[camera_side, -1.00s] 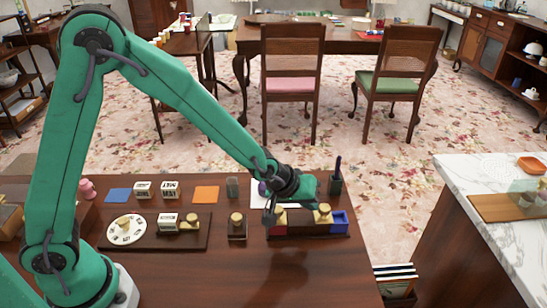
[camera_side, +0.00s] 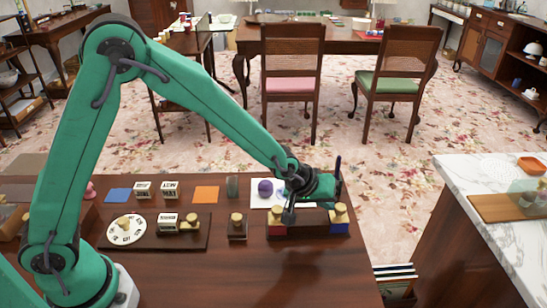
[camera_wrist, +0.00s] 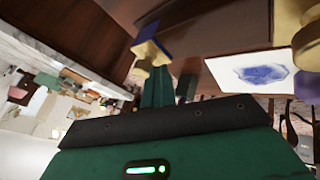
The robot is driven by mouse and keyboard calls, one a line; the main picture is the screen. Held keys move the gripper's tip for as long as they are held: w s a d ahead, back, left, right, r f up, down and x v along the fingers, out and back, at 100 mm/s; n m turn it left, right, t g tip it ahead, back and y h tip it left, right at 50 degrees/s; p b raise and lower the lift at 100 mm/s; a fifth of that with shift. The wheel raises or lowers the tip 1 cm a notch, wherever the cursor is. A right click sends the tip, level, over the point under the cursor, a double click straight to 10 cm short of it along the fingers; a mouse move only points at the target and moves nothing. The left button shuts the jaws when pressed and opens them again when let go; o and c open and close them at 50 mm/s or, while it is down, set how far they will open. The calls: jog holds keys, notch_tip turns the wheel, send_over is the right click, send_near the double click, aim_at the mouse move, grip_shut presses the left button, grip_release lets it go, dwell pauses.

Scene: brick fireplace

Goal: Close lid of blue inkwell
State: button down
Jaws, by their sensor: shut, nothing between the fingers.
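The blue inkwell (camera_side: 341,228) is at the right end of a dark wooden stand (camera_side: 308,234). Its brass lid (camera_side: 340,212) with a round knob sits over the top, and no open blue well shows. In the wrist view the brass lid (camera_wrist: 147,50) is near my fingertips with a strip of blue (camera_wrist: 149,29) beside it. My gripper (camera_side: 289,217) is shut and empty, with its tips low over the stand, left of the blue inkwell's lid. The wrist view shows my gripper's fingers (camera_wrist: 157,75) together; whether they touch the lid is unclear.
A red inkwell with a brass lid (camera_side: 277,216) is at the stand's left end. Behind are white paper (camera_side: 258,201), a purple ball (camera_side: 265,187) and a pen holder (camera_side: 336,184). A small brass-topped block (camera_side: 237,228) stands left. The front table is clear.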

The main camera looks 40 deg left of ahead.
jog(key=s+a, duration=0.1)
jog(key=a, duration=0.2)
jog(key=shift+s+a, duration=0.1)
jog(key=shift+s, duration=0.3)
jog(key=v, duration=1)
jog(key=shift+s, duration=0.15)
jog(key=shift+a, duration=0.1)
jog(key=s+a+r+m+y, duration=0.1)
jog(key=s+a+r, duration=0.2)
jog(key=s+a, duration=0.2)
jog(key=s+a+r+m+y, duration=0.1)
jog(key=s+a+r, duration=0.3)
jog(key=s, duration=0.4)
jog(key=s+a+r+m+g, duration=0.1)
jog(key=s+a+r+m, duration=0.1)
jog(key=s+a, duration=0.3)
jog(key=shift+s+a+r+m+y, duration=0.3)
jog(key=shift+s+r+y, duration=0.1)
jog(key=shift+s+r, duration=0.6)
